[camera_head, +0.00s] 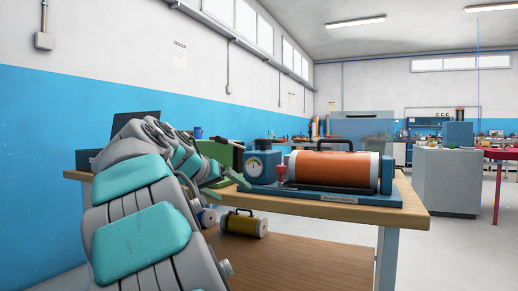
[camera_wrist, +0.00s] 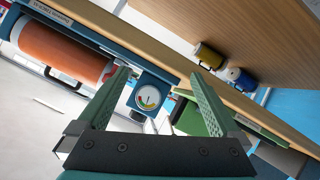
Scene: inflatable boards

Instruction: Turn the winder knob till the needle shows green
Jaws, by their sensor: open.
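The winder is a blue-based machine with a large orange drum (camera_head: 335,166) on the wooden bench; the drum also shows in the wrist view (camera_wrist: 62,50). At its left end is a blue box with a round white gauge (camera_head: 255,167). The gauge (camera_wrist: 148,97) shows between my fingers in the wrist view, with a coloured arc; the needle is too small to read surely. A small red part (camera_head: 281,172) stands between gauge and drum; I cannot tell whether it is the knob. My gripper (camera_wrist: 160,73) is open and empty, near the gauge end and apart from it.
A yellow cylinder (camera_head: 244,224) and a blue one (camera_head: 207,217) lie on the bench's lower shelf (camera_head: 310,265). A green box (camera_head: 218,152) stands behind my gripper on the bench. A grey cabinet (camera_head: 447,182) stands to the right, with open floor before it.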

